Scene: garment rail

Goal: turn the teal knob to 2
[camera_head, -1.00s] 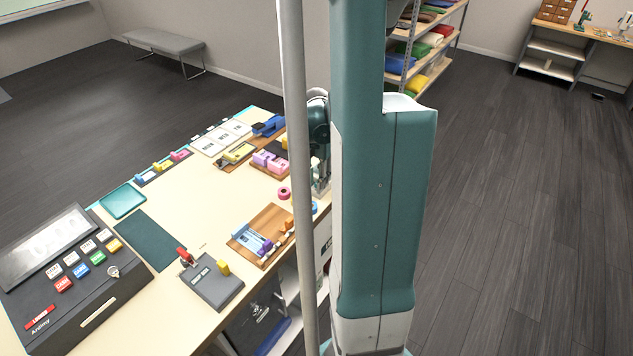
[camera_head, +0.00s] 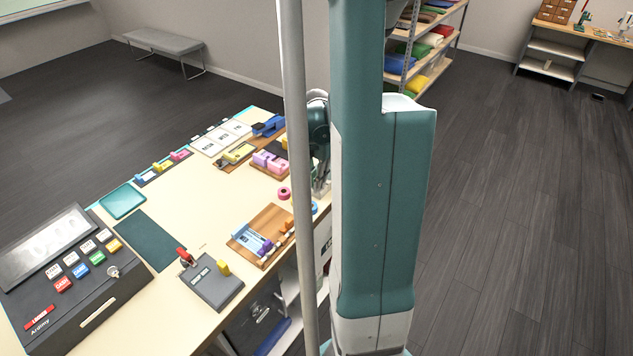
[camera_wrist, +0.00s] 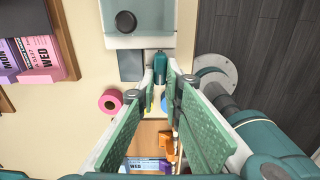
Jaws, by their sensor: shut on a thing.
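The teal knob (camera_wrist: 161,64) shows in the wrist view as a small teal block at my fingertips, in front of a pale plate. My gripper (camera_wrist: 163,82) is shut on it, with the green finger pads running in from both sides. The fingertips cover part of the knob, and I cannot read any dial marks or the number it points to. In the head view my gripper (camera_head: 320,182) is partly hidden by my own arm at the table's right edge, and the knob cannot be made out there.
A grey-teal box with a black round part (camera_wrist: 125,22) lies just beyond the knob. A pink tape roll (camera_wrist: 110,101) is left of the fingers. A wooden tray (camera_head: 265,222), a lever box (camera_head: 214,290) and a cash register (camera_head: 75,305) stand on the table (camera_head: 195,220).

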